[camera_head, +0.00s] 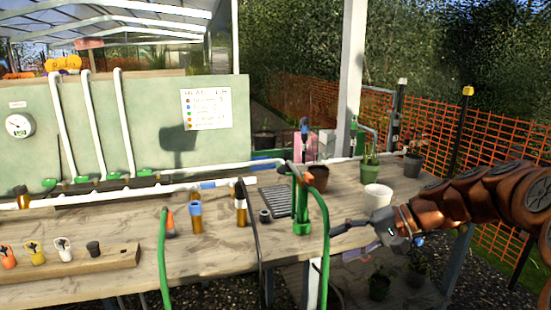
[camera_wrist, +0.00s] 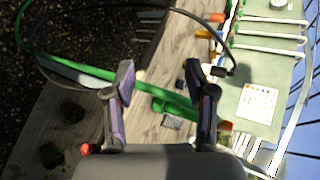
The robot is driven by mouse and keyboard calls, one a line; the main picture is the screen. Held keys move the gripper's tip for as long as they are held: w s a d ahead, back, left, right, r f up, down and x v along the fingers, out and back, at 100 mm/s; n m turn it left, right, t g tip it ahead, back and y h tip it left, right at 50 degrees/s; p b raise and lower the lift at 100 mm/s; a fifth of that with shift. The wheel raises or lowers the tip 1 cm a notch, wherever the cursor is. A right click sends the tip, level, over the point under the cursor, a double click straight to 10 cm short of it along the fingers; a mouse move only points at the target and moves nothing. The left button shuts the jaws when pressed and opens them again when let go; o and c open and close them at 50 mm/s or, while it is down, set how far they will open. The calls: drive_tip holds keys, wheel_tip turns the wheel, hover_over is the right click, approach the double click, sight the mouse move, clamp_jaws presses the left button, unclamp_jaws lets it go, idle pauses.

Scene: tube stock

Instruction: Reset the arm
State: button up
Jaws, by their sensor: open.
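My gripper (camera_head: 341,243) reaches in from the right on my brown-orange arm, over the front edge of the wooden bench (camera_head: 345,205). It is to the right of a green post fitting (camera_head: 301,205) with a green hose. In the wrist view my gripper (camera_wrist: 160,80) has its two fingers spread apart with nothing between the tips. The green fitting (camera_wrist: 172,107) lies beyond the fingers in that view and partly behind the right one. I cannot tell the exact distance between fitting and fingers.
A white pot (camera_head: 377,196) and a green potted plant (camera_head: 370,166) stand behind my gripper. Tubes with orange and blue collars (camera_head: 196,217) stand on the bench. A wooden rack (camera_head: 105,264) holds several coloured pieces. A green hose (camera_head: 325,255) hangs over the front edge.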

drive_tip(key=s+a+r+n+g+h+p, duration=0.1)
drive_tip(key=s+a+g+h+p, duration=0.15)
drive_tip(key=s+a, duration=0.45)
drive_tip(key=s+d+n+g+h+p, duration=0.1)
drive_tip(key=s+d+h+p, duration=0.3)
drive_tip(key=s, duration=0.9)
drive_tip(key=s+d+n+h+p, duration=0.1)
drive_tip(key=s+d+h+p, duration=0.4)
drive_tip(key=s, duration=0.8)
drive_tip(key=shift+s+d+f+n+g, duration=0.15)
drive_tip(key=shift+d+f+n+g, duration=0.15)
drive_tip(key=shift+d+n+g, duration=0.1)
drive_tip(key=shift+c, duration=1.2)
drive_tip(key=shift+a, duration=0.15)
